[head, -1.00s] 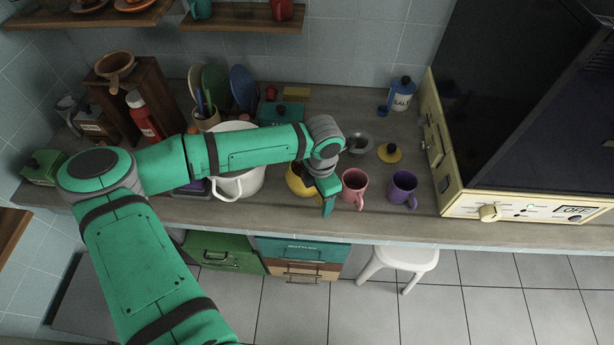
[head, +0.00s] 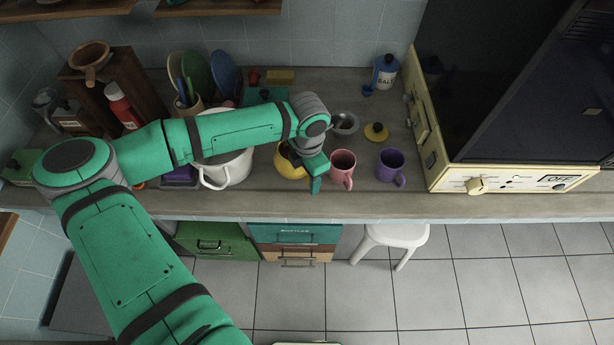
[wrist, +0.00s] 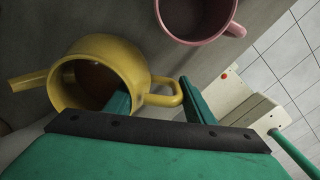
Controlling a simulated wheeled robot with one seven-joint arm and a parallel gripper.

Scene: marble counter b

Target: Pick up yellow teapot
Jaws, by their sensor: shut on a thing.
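The yellow teapot (head: 284,172) is at the counter's front, between the white pot and the pink mug, partly hidden by my wrist in the head view. In the wrist view the teapot (wrist: 122,55) shows its open top, with a dark reddish-brown inside, its spout to the left and its handle to the right. My gripper (wrist: 157,100) is shut on the teapot at its handle side, one finger inside the rim and the other beyond the handle. In the head view my gripper (head: 315,176) points down there. I cannot tell whether the teapot's base touches the counter.
A pink mug (head: 342,171) stands close right of the teapot, then a purple mug (head: 391,168). A yellow lid (head: 376,133) and a grey bowl (head: 346,123) lie behind. A white pot (head: 228,172) stands left. The counter's front edge is near.

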